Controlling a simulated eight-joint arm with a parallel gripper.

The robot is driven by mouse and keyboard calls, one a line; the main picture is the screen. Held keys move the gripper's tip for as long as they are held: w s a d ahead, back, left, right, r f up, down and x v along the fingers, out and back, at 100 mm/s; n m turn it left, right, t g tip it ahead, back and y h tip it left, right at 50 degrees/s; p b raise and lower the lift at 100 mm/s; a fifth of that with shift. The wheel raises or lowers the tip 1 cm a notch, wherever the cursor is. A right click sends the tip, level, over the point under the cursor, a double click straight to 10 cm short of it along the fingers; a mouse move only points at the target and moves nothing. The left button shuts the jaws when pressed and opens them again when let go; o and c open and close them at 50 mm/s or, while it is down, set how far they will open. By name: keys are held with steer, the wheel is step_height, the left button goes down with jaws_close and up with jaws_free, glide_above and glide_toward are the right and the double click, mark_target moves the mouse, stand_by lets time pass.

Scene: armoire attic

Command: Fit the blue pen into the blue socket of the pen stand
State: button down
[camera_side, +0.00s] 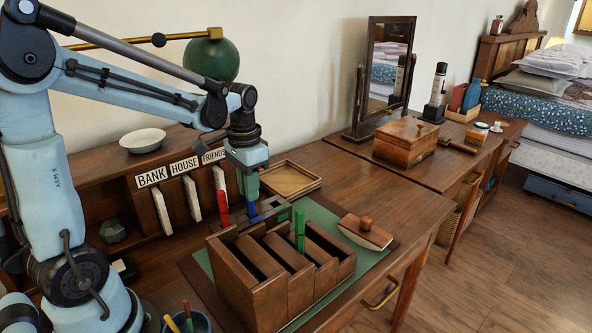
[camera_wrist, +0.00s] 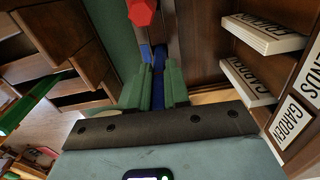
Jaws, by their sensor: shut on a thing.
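My gripper (camera_side: 249,192) points down over the pen stand and is shut on the blue pen (camera_side: 252,209). In the wrist view the pen (camera_wrist: 158,92) shows between the two green fingers. The pen stand (camera_side: 268,214) is a low block on the desk behind the wooden organiser, with blue and green parts visible. The pen's lower end is at the blue part of the stand; I cannot tell whether it is inside the socket. A red pen (camera_side: 222,207) stands upright just left of my gripper, and it also shows in the wrist view (camera_wrist: 142,12).
A wooden organiser (camera_side: 266,293) with tall slots stands in front of the stand, with a green pen (camera_side: 299,229) upright at it. A letter rack (camera_side: 176,205) with envelopes is at the left. A wooden tray (camera_side: 290,180) lies behind, and a rocker blotter (camera_side: 366,232) at right.

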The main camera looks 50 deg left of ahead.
steer(key=shift+f, duration=1.4)
steer(key=c, duration=1)
jaws_free()
step_height(320, 180, up, 12)
steer(key=shift+r, duration=0.1)
